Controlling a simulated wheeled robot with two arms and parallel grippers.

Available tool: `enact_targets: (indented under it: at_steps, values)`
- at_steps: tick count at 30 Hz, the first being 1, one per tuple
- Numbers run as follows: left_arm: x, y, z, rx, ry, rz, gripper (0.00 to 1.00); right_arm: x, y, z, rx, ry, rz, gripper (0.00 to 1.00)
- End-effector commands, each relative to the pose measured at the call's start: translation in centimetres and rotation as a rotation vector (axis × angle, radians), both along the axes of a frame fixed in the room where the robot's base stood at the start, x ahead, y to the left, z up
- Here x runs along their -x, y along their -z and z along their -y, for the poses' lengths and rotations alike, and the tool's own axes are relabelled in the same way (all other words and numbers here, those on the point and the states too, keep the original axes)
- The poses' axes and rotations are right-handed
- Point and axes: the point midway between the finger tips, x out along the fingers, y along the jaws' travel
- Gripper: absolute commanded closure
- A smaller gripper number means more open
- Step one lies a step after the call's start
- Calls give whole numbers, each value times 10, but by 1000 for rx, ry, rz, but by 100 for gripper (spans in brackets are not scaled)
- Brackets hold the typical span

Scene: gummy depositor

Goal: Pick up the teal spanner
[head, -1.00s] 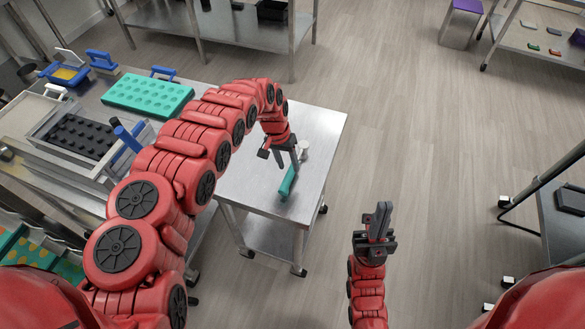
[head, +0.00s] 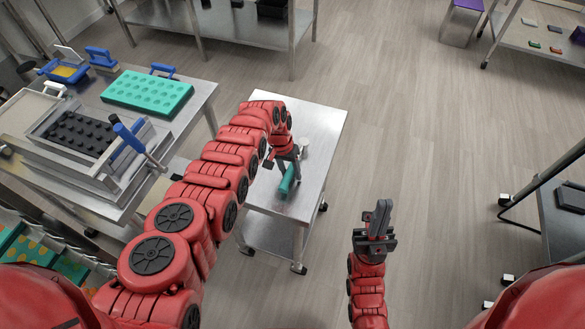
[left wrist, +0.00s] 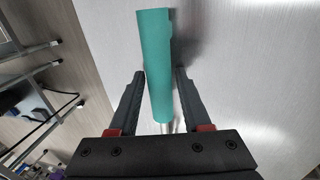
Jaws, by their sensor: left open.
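The teal spanner (head: 287,184) lies on the small steel table, with its teal handle showing beside my left gripper in the head view. My left gripper (head: 287,164) is over the table at the spanner's far part. In the left wrist view the teal handle (left wrist: 154,50) runs lengthwise between the two open fingers (left wrist: 160,78), with a gap on the right and little gap on the left. The spanner's lower end is partly hidden behind the gripper body. My right gripper (head: 379,218) is raised over the floor, its fingers together and empty.
The small steel table (head: 318,135) is mostly bare, with a small pale object (head: 304,146) near the gripper. To the left, a larger bench holds a teal mould (head: 148,92) and a depositor with a dark studded plate (head: 80,135).

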Motion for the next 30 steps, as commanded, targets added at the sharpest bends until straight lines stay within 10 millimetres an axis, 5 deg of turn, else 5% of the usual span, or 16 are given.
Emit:
enact_targets:
  at_steps: [2, 9, 30]
  values:
    - [0, 0, 0, 0, 0, 0, 55, 0, 0, 0, 0, 0, 0, 100]
    - [0, -1, 0, 0, 0, 1, 99, 0, 0, 0, 0, 0, 0, 100]
    - [-1, -1, 0, 1, 0, 2, 100, 0, 0, 0, 0, 0, 0, 100]
